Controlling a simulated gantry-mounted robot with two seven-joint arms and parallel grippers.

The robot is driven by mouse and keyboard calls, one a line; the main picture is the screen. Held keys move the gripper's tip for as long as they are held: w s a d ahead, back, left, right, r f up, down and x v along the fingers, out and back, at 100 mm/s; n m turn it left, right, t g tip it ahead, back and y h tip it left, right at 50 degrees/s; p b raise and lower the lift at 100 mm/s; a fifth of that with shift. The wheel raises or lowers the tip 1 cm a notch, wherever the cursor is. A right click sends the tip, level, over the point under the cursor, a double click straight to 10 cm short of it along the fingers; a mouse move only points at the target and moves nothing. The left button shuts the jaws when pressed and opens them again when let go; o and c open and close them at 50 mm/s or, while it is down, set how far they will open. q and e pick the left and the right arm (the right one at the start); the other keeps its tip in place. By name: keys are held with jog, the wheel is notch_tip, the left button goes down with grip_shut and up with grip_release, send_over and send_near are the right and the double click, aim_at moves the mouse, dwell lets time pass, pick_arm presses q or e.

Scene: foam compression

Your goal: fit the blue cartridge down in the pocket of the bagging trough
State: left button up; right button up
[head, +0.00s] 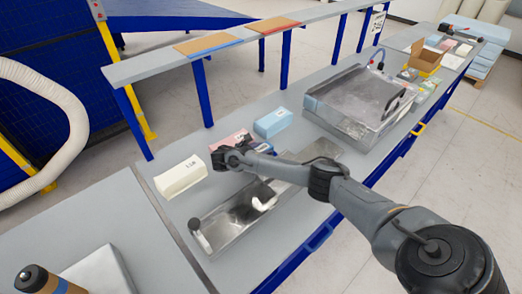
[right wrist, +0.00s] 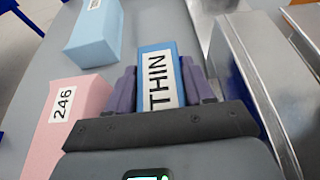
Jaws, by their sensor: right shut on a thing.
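The blue cartridge (right wrist: 158,75) with a white label reading "THIN" shows in the right wrist view. My right gripper (right wrist: 160,88) is shut on it, one dark finger on each side. In the head view my right gripper (head: 232,157) is above the bench, just behind the trough's far edge, and the arm hides most of what it holds. The metal bagging trough (head: 222,232) lies lengthwise in front of it. Its wall also shows at right in the wrist view (right wrist: 262,85), apart from the cartridge. The pocket is not clearly visible. My left gripper is not in view.
A cream block (head: 181,177), a pink block (right wrist: 72,108) marked 246 and a light blue block (head: 273,122) stand behind the trough. A metal-topped machine (head: 358,98) and an open carton (head: 424,59) are further right.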

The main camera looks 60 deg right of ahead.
jog(key=shift+f, duration=0.4)
jog(key=shift+f, duration=0.15)
jog(key=o, duration=1)
jog(key=shift+o, duration=1.4)
jog(key=shift+s+f, duration=0.1)
jog(key=shift+f, duration=0.1)
